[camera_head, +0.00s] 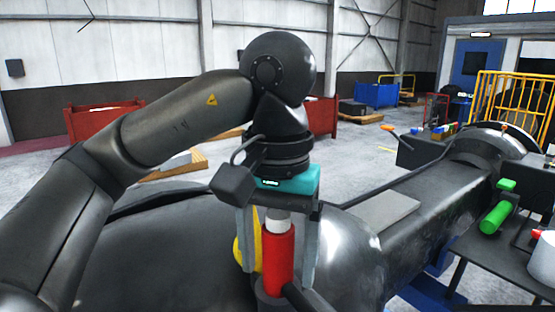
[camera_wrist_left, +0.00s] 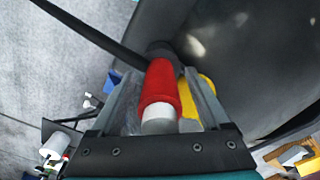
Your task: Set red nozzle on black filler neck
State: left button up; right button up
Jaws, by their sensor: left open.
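The red nozzle (camera_head: 279,258) stands upright with its white end up, and its lower end meets the black filler neck (camera_head: 268,298) on the dark rounded body. In the left wrist view the red nozzle (camera_wrist_left: 160,88) is in line with the dark neck (camera_wrist_left: 160,48); how deeply it is seated cannot be told. My left gripper (camera_head: 278,272) is above it, pointing down, open, with one finger on each side of the nozzle. A yellow part (camera_head: 243,250) is beside the neck, partly hidden by a finger. My right gripper is not in view.
A dark stand at the right holds a green cylinder (camera_head: 496,217) and a white cylinder (camera_head: 541,252). A grey plate (camera_head: 382,212) lies on the dark machine body. A thin dark bar runs close past the neck. Red bins and a yellow railing (camera_head: 515,105) are farther back.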

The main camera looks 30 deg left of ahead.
pick_arm(q)
notch_tip(320, 180, up, 14)
jog(key=p, duration=0.5)
jog(key=shift+s+d+f, duration=0.1)
dwell(0.5)
